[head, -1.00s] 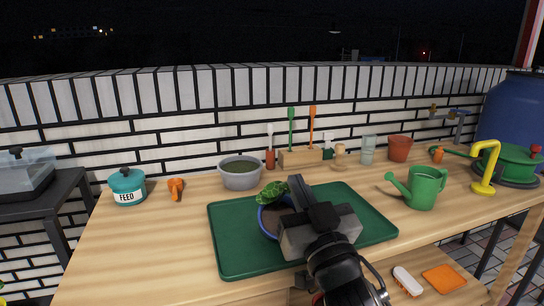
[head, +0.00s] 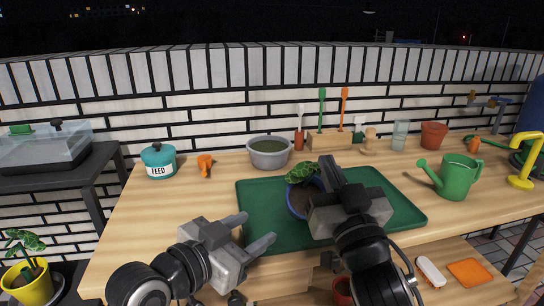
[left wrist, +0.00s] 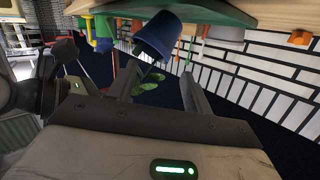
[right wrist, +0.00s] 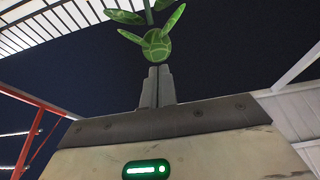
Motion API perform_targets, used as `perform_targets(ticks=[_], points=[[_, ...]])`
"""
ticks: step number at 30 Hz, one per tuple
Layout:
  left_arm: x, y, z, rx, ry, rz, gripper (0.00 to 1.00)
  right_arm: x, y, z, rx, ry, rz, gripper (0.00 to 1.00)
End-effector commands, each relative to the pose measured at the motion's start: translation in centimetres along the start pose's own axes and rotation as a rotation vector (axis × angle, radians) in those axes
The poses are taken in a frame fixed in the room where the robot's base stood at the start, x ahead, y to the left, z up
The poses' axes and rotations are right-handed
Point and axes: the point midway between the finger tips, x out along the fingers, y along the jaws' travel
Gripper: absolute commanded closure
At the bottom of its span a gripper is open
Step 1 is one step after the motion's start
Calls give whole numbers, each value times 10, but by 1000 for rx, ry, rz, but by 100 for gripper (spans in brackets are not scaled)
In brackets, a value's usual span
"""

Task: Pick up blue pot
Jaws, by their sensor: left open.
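The blue pot (head: 298,203) holds dark soil and a leafy green plant (head: 303,172). It sits on the green tray (head: 262,220), partly hidden behind my right gripper. My left gripper (head: 254,230) is open and empty, at the tray's near left edge, pointing toward the pot. In the left wrist view the blue pot (left wrist: 167,34) appears inverted beyond the open fingers (left wrist: 158,82), apart from them. My right gripper (head: 330,170) is at the pot's right side. In the right wrist view its fingers (right wrist: 157,85) are together, with leaves beyond; nothing is visible between them.
Behind the tray stand a grey bowl (head: 269,156) and a wooden tool holder (head: 330,140). A teal feed jar (head: 158,162) is at the left, a green watering can (head: 457,178) at the right. The table's left part is clear.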

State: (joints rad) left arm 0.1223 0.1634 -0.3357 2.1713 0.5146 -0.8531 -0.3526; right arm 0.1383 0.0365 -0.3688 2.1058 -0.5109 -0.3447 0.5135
Motion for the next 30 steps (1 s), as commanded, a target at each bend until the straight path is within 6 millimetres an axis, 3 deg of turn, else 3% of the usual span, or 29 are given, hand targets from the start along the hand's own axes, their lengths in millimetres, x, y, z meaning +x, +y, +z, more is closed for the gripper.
perform_targets(ticks=[1,6,15,20,30], points=[[9,-1,-17,69,-11,34,50,-1,1,9,0,-23,4,100],[28,1,-59,310,-95,149,50,-1,1,9,0,-23,4,100],[30,-4,-116,672,-247,271,50,-1,1,9,0,-23,4,100],[27,-6,-128,754,-288,292,50,-1,1,9,0,-23,4,100],[26,-7,-130,769,-298,297,50,-1,1,9,0,-23,4,100]])
